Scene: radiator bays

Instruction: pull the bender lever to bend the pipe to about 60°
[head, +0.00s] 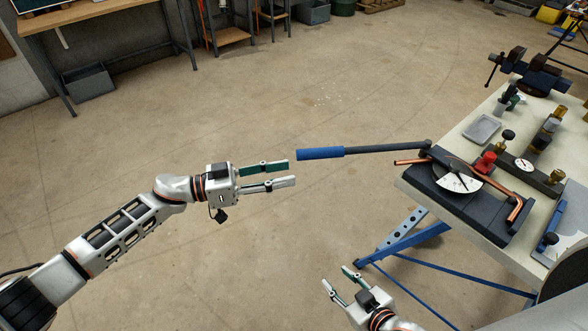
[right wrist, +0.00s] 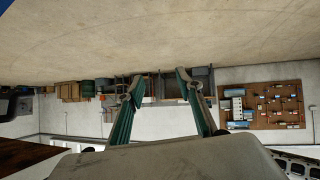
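The bender lever (head: 375,150) has a blue grip and sticks out to the left past the bench edge from the pipe bender (head: 470,207). A copper pipe (head: 518,209) lies in the bender; one end pokes out to the left by the lever's pivot. A white dial (head: 458,183) with a dark pointer sits on the bender; its marks are too small to read. My left gripper (head: 291,174) is open and empty, just left of and slightly below the blue grip, apart from it. My right gripper (head: 337,279) is open and empty, low in front of the bench; its fingers show apart in the right wrist view (right wrist: 155,85).
The bench (head: 470,133) also carries a grey tray (head: 482,129), a vise (head: 530,75) and brass fittings (head: 548,130). Blue folding legs (head: 415,242) stand below its near edge. The concrete floor left of the bench is clear. A wooden workbench (head: 90,12) stands far left.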

